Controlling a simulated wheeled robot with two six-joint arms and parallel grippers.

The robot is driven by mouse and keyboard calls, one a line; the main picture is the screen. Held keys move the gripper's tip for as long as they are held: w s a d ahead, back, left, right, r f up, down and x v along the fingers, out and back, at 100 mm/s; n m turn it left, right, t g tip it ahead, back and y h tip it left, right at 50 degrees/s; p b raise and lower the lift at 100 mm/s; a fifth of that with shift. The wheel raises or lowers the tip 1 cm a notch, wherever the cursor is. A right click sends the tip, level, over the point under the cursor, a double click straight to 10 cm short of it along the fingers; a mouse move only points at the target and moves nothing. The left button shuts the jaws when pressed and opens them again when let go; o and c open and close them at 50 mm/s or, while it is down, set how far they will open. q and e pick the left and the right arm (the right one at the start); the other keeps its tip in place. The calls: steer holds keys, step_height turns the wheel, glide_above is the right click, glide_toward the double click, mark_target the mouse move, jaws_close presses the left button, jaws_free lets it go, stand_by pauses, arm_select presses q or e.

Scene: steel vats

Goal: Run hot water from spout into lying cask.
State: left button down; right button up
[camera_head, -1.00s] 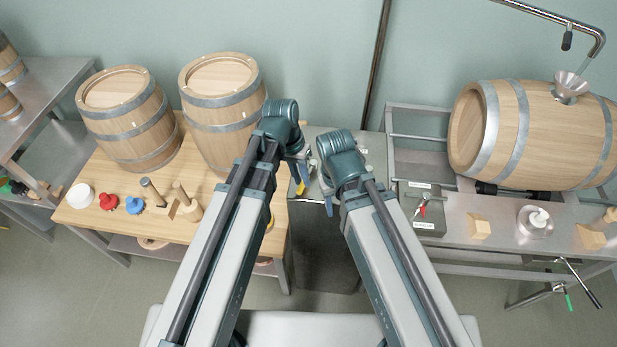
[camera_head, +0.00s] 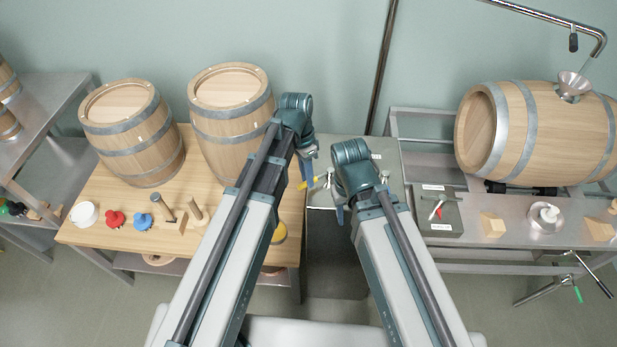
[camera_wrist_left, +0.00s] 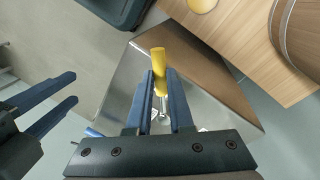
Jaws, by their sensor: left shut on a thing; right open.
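The wooden cask (camera_head: 545,130) lies on its side at the right in the head view. A steel funnel (camera_head: 573,85) sits in its top. A bent steel pipe (camera_head: 598,42) ends in a spout just above the funnel; no water shows. My left gripper (camera_head: 308,178) is over the steel cabinet (camera_head: 338,225), shut on a yellow-handled metal piece (camera_wrist_left: 159,65). The handle sticks out past the fingertips; whether the piece is fixed to the cabinet I cannot tell. My right gripper (camera_head: 340,212) is open and empty by the cabinet; its fingers show at left in the left wrist view.
Two upright barrels (camera_head: 228,115) and small pegs and knobs stand on the wooden table at left. The right steel bench (camera_head: 465,205) holds a small box with a red switch (camera_head: 437,208), wooden blocks (camera_head: 493,225) and a white-topped vessel (camera_head: 548,216). A dark vertical pipe rises behind the cabinet.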

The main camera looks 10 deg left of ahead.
arm_select(q)
steer(key=shift+w+a, duration=0.1)
stand_by(0.4)
steer(key=c, duration=0.8)
jaws_free()
steer(key=r+p, duration=0.4)
steer(key=w+a+r+p, duration=0.1)
steer(key=r+p, duration=0.4)
steer(key=w+r+p, duration=0.1)
steer(key=r+p, duration=0.3)
steer(key=shift+a+r+p, duration=0.3)
